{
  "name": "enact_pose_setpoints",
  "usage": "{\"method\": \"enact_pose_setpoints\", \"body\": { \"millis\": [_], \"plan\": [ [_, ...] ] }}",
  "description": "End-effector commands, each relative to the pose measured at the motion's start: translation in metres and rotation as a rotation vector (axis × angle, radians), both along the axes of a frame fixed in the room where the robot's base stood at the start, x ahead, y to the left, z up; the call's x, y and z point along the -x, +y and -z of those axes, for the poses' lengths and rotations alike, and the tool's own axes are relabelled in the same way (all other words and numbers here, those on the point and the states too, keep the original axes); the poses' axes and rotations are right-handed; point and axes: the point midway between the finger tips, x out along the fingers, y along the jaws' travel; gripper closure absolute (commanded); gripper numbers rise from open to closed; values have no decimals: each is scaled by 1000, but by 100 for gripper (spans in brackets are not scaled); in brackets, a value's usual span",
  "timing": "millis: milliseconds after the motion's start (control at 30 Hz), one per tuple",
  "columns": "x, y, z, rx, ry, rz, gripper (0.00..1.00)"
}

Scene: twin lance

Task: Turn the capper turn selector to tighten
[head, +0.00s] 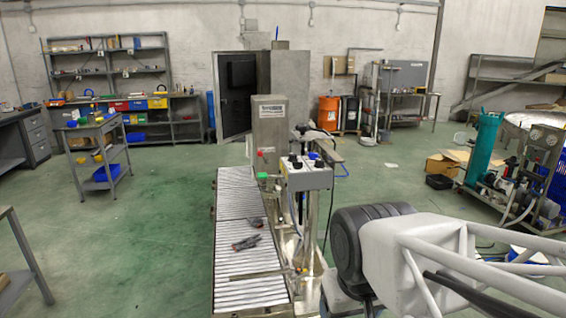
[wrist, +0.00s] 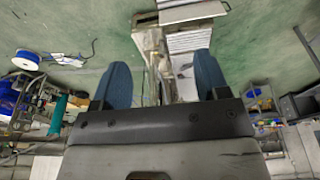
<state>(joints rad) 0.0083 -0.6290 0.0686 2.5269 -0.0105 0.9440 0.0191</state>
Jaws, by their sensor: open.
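The capper is the grey machine (head: 270,125) beside the roller conveyor in the head view. A light grey control box (head: 309,178) on its front carries several small black knobs (head: 293,161) on top. The turn selector seems to be one of these knobs; I cannot tell which one or how it is set. My gripper (wrist: 163,82) is open and empty in the wrist view, with two blue fingertips wide apart. Part of the machine and conveyor shows beyond the fingers. In the head view my arm is right of the control box and apart from it; the fingertips are hidden.
The roller conveyor (head: 240,218) runs in front of the capper, with dark tools (head: 246,242) lying on it. A post and hoses stand close behind the control box. Green floor is open at left.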

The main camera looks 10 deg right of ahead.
Motion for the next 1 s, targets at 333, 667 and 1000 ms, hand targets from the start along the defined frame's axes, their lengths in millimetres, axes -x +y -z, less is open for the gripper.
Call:
{"method": "enact_pose_setpoints", "body": {
  "millis": [333, 667, 1000],
  "plan": [
    [-45, -2, -29, -8, 17, 36, 32],
    [-122, -7, -70, -20, 47, 99, 32],
    [-206, -14, -102, -31, 76, 165, 32]
  ]
}}
